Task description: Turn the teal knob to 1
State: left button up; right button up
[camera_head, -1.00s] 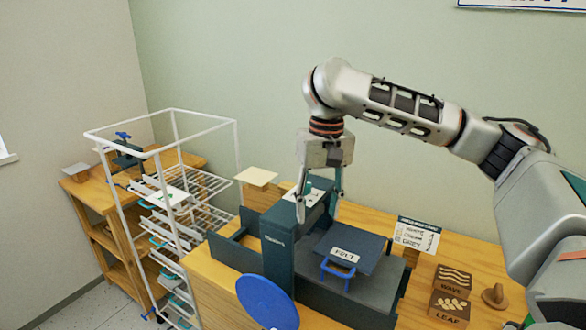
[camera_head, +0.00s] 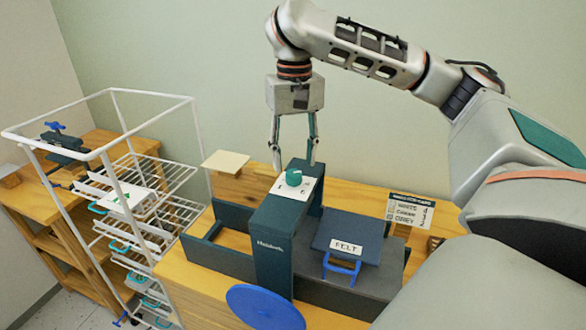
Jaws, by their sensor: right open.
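The teal knob (camera_head: 293,176) stands on a white dial plate (camera_head: 306,190) on top of the dark press (camera_head: 274,240). Small marks show on the plate, but I cannot read which one the knob points to. My right gripper (camera_head: 294,168) hangs fingers down just above and behind the knob. Its two fingers are spread apart and nothing is between them; it does not appear to touch the knob. My left gripper is not in view.
A blue wheel (camera_head: 265,307) is on the press's front. A FELT-labelled pad with a blue handle (camera_head: 342,266) lies right of it. A sign (camera_head: 410,212) stands on the wooden bench at right. A white wire rack (camera_head: 112,170) stands at left.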

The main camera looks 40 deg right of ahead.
aim_at(294, 172)
jog(key=shift+f, duration=1.8)
jog(key=c, duration=1.1)
